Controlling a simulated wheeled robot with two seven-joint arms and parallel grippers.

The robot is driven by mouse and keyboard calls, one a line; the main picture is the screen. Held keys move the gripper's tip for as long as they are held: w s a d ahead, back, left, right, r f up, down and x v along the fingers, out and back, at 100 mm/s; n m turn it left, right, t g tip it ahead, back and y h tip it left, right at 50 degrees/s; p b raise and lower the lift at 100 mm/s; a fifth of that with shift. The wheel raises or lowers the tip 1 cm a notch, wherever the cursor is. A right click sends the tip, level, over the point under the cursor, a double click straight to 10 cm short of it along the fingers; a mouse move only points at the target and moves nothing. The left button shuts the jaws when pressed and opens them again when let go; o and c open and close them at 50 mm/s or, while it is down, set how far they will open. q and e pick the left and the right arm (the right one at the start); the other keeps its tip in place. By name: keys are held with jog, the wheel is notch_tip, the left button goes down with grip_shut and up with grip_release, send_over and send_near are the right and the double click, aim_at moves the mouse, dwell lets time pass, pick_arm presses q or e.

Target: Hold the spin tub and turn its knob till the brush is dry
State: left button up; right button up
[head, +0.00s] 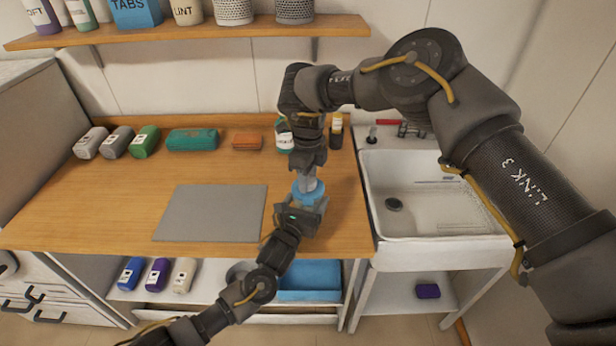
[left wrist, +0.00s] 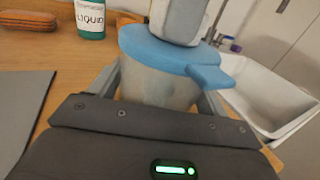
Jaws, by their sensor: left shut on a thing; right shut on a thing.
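The spin tub stands on the wooden counter near the sink, with a blue lid (head: 309,195). In the left wrist view its cloudy, see-through body (left wrist: 158,88) shows under the lid (left wrist: 165,50), whose tab points right. My left gripper (head: 300,212) is shut on the tub's body from the front, one finger on each side. My right gripper (head: 307,182) comes straight down from above, its pale fingertips (left wrist: 180,20) shut at the lid's top. The knob is hidden between those fingers. I cannot make out the brush; the tub's inside is too cloudy.
A grey mat (head: 211,213) lies left of the tub. The white sink (head: 436,205) is to the right.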

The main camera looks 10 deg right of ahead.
jog(key=n, duration=0.5)
dwell(0.6)
jog(key=o, duration=1)
jog(key=shift+r, duration=0.1)
notch_tip(320, 180, up, 12)
jog(key=shift+f, duration=0.1)
